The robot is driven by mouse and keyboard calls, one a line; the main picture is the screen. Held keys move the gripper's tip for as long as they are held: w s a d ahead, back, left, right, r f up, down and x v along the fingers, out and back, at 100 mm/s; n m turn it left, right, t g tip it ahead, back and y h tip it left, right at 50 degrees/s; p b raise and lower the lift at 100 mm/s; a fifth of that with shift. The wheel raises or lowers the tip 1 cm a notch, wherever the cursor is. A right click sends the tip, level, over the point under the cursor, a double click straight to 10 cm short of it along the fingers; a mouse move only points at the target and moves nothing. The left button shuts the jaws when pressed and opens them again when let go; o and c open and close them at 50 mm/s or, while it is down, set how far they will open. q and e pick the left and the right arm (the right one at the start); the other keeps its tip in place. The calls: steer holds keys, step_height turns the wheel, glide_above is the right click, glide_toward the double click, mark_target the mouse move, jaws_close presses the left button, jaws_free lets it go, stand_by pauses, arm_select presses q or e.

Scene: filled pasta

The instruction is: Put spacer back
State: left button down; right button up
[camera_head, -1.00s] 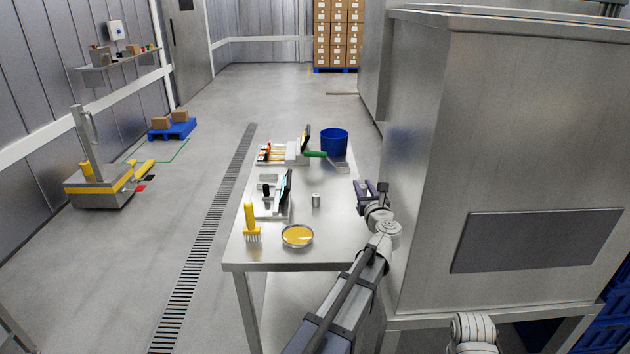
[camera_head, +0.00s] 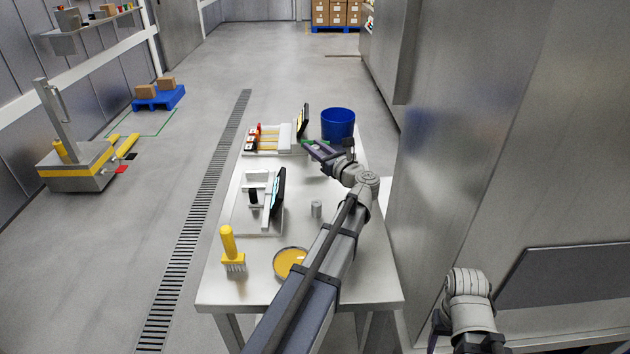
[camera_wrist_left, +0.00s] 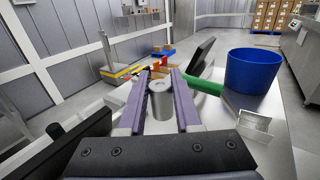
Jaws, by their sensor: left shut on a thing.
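My left gripper (camera_head: 318,150) is shut on a grey metal cylinder, which I take to be the spacer (camera_wrist_left: 161,97). It sits between the two purple fingers in the left wrist view (camera_wrist_left: 158,110), with its round top showing. In the head view the held spacer cannot be made out. The gripper is over the far part of the steel table, just in front of the blue bucket (camera_head: 338,124). A white rack (camera_head: 285,138) with several red, orange and dark pieces lies left of the gripper. My right gripper does not show clearly; only right arm parts appear at lower right.
Another small metal cylinder (camera_head: 316,209) stands mid-table beside a white fixture (camera_head: 243,215) with a dark screen (camera_head: 278,192). A yellow-handled brush (camera_head: 229,247) and a dish of yellow contents (camera_head: 290,262) are nearer. A green handle (camera_wrist_left: 204,85) and metal scoop (camera_wrist_left: 254,124) lie by the bucket.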

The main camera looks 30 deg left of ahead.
arm_select(q)
steer(key=shift+f+b, duration=5.1)
steer(key=shift+b, duration=0.05)
steer(key=shift+r, duration=0.15)
steer(key=c, duration=1.1)
jaws_free()
steer(key=shift+f, duration=0.2)
steer(key=o, duration=0.5)
steer(key=shift+r, duration=0.1)
steer(key=shift+r+p, duration=0.25)
steer(key=shift+p, duration=0.05)
steer(key=v, duration=1.2)
steer(key=shift+s+f, duration=0.1)
